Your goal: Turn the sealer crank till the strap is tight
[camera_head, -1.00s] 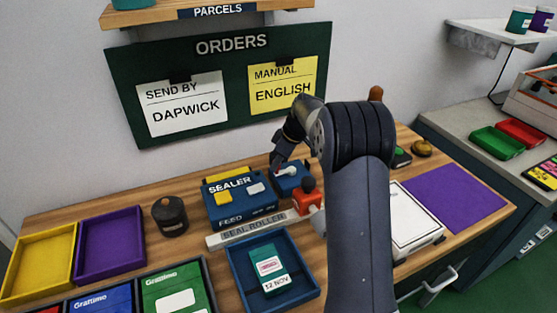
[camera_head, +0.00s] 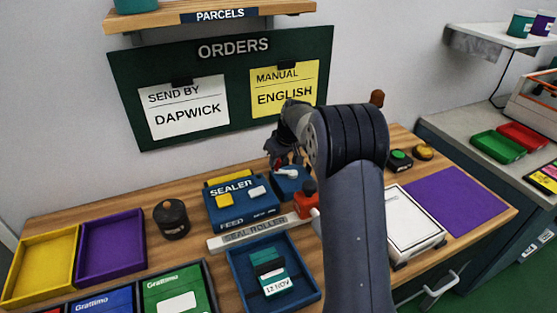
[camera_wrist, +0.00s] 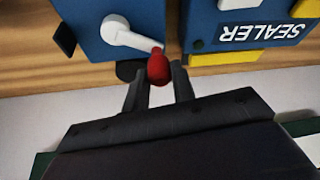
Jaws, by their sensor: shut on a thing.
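The blue sealer (camera_head: 240,203) stands on the wooden bench, with its label upside down in the wrist view (camera_wrist: 262,32). Beside it is a smaller blue crank unit (camera_head: 292,187), which carries a white crank arm (camera_wrist: 130,36). The crank arm ends in a red knob (camera_wrist: 158,68). My gripper (camera_wrist: 158,82) is shut on the red knob, one dark finger on each side. In the head view my gripper (camera_head: 284,158) is behind the crank unit. A dark green parcel with a dated white label (camera_head: 272,276) sits in the blue tray. I cannot make out the strap.
The grey seal roller bar (camera_head: 250,234) and a red part with a dark knob (camera_head: 306,200) are in front of the sealer. A dark lidded pot (camera_head: 171,220) stands left. Yellow (camera_head: 37,265) and purple trays are further left. A white-topped box (camera_head: 413,222) is right.

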